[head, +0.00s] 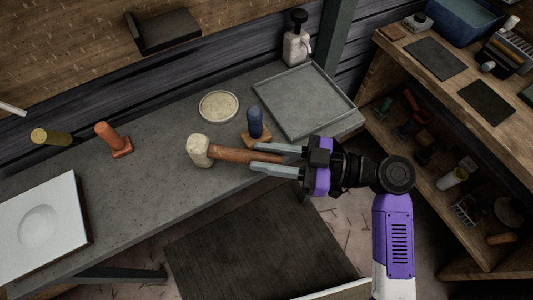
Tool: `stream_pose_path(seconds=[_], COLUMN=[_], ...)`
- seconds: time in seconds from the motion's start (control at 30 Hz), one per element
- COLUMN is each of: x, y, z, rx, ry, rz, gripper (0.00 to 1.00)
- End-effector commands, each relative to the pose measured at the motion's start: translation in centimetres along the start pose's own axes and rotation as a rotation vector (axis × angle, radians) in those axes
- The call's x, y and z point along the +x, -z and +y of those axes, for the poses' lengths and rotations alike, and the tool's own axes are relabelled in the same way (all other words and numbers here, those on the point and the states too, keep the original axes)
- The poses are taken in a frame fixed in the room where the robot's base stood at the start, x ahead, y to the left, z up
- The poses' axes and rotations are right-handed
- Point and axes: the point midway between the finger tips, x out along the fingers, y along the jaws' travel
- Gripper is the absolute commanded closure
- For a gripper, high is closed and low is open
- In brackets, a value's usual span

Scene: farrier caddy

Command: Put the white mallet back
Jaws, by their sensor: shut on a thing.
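The white mallet has a pale, cream-white head (199,150) and a brown wooden handle (238,155). It shows in the head view near the front edge of the grey bench. My gripper (268,158) is shut on the handle, with the head pointing left. The handle's far end is hidden by my gripper. I cannot tell whether the mallet touches the bench or is held just above it.
On the grey bench (160,178) are a round pale dish (218,106), a blue-handled item (254,122), a grey tray (303,101), an orange-handled item (113,138) and a white basin slab (40,228). A wooden shelf unit (470,100) with several tools stands right. A pump bottle (296,42) stands behind.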

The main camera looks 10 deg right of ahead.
Motion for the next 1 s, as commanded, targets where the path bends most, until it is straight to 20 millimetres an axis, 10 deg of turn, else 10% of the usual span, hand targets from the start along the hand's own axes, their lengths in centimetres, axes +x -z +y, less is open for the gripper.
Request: stream_pose_path(seconds=[0.8,0.83,1.0], x=[0.05,0.04,0.04], y=[-0.97,-0.91,-0.92], z=[0.01,0.01,0.01], rx=[-0.001,-0.001,-0.001], ry=[0.000,0.000,0.000], rz=[0.002,0.002,0.001], gripper=[1.00,0.68,0.47])
